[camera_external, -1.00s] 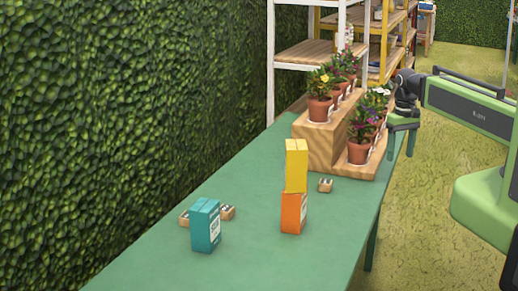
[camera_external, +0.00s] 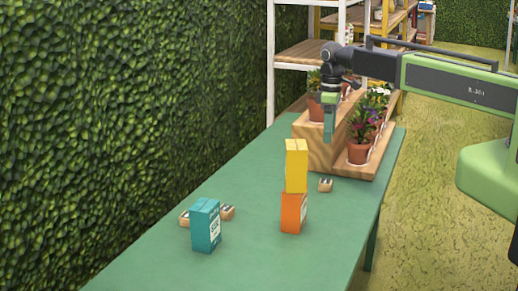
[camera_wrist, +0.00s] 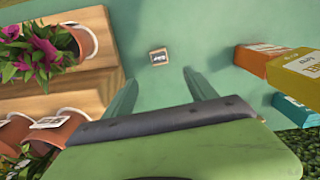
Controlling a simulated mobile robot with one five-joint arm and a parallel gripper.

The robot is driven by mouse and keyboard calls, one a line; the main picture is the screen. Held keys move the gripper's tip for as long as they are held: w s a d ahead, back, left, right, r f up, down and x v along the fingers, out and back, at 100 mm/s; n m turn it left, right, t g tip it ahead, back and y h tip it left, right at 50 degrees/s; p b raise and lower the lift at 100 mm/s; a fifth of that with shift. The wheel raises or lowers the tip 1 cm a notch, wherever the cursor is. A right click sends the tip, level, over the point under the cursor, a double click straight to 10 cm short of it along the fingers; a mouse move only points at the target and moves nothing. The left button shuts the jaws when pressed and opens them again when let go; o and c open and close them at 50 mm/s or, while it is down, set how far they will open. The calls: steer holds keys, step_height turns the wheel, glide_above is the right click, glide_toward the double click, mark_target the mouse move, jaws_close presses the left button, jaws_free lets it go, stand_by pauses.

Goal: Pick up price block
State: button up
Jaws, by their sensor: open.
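A small wooden price block (camera_external: 325,185) with dark marks on its face lies on the green table, right of the stacked boxes. It also shows in the wrist view (camera_wrist: 158,57), ahead of the fingertips and roughly between them. My gripper (camera_external: 330,138) is in the air in front of the wooden plant stand, above and beyond that block. In the wrist view, my gripper (camera_wrist: 160,80) has its two fingers apart with nothing between them. Other small price blocks (camera_external: 228,212) (camera_external: 184,219) lie beside the teal box.
A yellow box (camera_external: 296,165) stands on an orange box (camera_external: 293,212). A teal box (camera_external: 205,226) stands front left. Potted flowers (camera_external: 359,150) stand on the stepped wooden stand (camera_external: 315,152). A hedge borders the table's left. The green tabletop (camera_external: 250,180) has free room.

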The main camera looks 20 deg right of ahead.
steer(key=b, duration=1.2)
glide_above(326, 181)
steer(key=f, duration=1.2)
steer(key=shift+s+f, duration=0.2)
steer(key=shift+s, duration=0.1)
steer(key=f+b, duration=0.5)
steer(key=shift+w+a+f, duration=0.15)
steer(key=shift+w+f, duration=0.05)
steer(key=shift+r, duration=0.2)
steer(key=shift+c, duration=0.3)
steer(key=c, duration=1.4)
steer(key=shift+o, duration=0.2)
steer(key=shift+r, duration=0.15)
